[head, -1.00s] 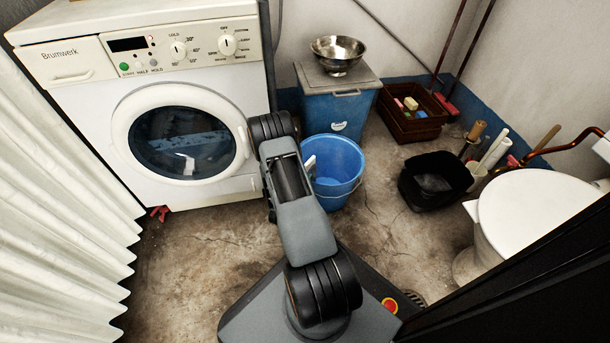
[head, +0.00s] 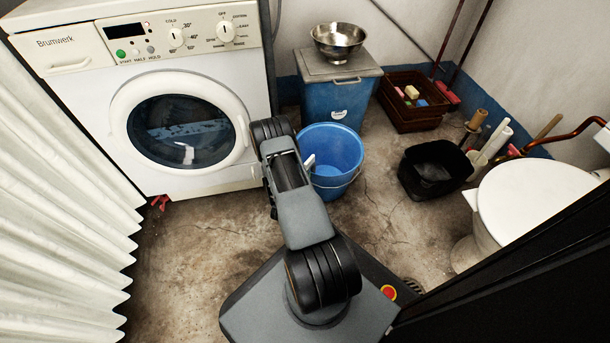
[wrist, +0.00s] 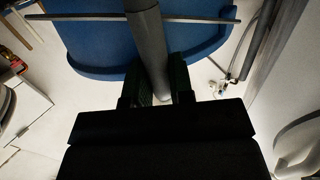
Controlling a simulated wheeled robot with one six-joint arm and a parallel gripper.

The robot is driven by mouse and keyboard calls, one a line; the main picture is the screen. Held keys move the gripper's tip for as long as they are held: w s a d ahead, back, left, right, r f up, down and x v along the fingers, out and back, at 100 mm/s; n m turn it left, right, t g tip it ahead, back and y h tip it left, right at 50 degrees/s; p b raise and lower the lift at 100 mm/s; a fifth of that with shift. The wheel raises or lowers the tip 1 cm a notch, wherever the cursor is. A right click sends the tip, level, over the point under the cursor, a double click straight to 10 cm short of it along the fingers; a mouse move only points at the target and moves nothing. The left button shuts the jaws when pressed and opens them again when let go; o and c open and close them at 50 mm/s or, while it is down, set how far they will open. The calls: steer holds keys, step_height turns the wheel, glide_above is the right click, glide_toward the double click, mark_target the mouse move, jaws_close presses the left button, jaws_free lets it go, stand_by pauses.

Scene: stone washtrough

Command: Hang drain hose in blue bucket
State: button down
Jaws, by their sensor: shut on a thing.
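The blue bucket (head: 343,150) stands upright on the floor right of the washing machine, its open top facing up. My arm covers part of its left side. In the wrist view, my gripper (wrist: 158,82) is shut on a grey tube, the drain hose (wrist: 149,42). The hose extends from between the jaws across a large blue surface, which looks like the bucket (wrist: 95,40). A thin rod crosses behind the hose. In the head view, my gripper is hidden behind my arm. A small pale piece shows at the bucket's left rim; I cannot tell what it is.
The washing machine (head: 75,110) stands at left, beside a white curtain (head: 60,220). A lidded blue bin (head: 333,98) with a metal bowl (head: 338,40) stands behind the bucket. A black tub (head: 434,170), a brown crate (head: 410,115) and a toilet (head: 530,205) are at right.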

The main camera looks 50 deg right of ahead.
steer(key=shift+f, duration=0.1)
steer(key=c, duration=0.9)
jaws_free()
steer(key=p+v, duration=0.4)
steer(key=v, duration=1)
steer(key=shift+p, duration=0.3)
